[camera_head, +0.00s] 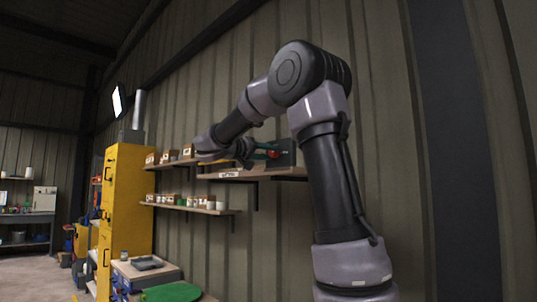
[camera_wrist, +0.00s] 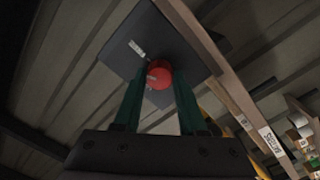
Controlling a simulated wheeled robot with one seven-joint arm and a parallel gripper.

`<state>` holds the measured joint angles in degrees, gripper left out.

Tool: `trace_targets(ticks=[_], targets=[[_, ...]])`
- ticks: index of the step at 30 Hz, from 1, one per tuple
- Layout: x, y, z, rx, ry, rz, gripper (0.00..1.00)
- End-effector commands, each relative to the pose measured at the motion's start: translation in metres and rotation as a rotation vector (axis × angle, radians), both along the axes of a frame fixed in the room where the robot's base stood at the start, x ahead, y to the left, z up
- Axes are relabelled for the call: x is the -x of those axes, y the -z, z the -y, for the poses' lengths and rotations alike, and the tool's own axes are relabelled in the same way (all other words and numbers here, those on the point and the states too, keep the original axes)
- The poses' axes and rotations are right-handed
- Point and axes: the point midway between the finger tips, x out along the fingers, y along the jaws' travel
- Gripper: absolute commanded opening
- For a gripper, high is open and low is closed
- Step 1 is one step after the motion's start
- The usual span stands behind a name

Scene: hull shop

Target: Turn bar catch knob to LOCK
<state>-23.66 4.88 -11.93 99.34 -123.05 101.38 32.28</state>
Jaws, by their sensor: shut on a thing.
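The bar catch knob is a round red knob (camera_wrist: 159,74) on a dark grey plate (camera_wrist: 185,40) in the wrist view. My gripper (camera_wrist: 158,85) has its two green fingers on either side of the knob and is shut on it. A small white label sits on the plate just beside the knob, and another pale mark shows on the knob; neither is readable. In the head view my gripper (camera_head: 272,151) reaches the dark box (camera_head: 286,152) on the upper shelf. The knob is mostly hidden there, with only a bit of red showing.
The upper wooden shelf (camera_head: 285,172) runs under the box, with small cartons to its left. A lower shelf (camera_head: 190,208) holds small containers. A yellow cabinet (camera_head: 126,205) stands at the left.

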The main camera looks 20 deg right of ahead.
Motion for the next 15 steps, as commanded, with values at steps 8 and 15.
trace_targets(ticks=[8, 15], targets=[[0.0001, 0.0001, -0.0002, 0.09, -0.001, -0.245, 0.0], [0.0002, 0.0002, -0.0001, 0.168, -0.001, -0.46, 0.0]])
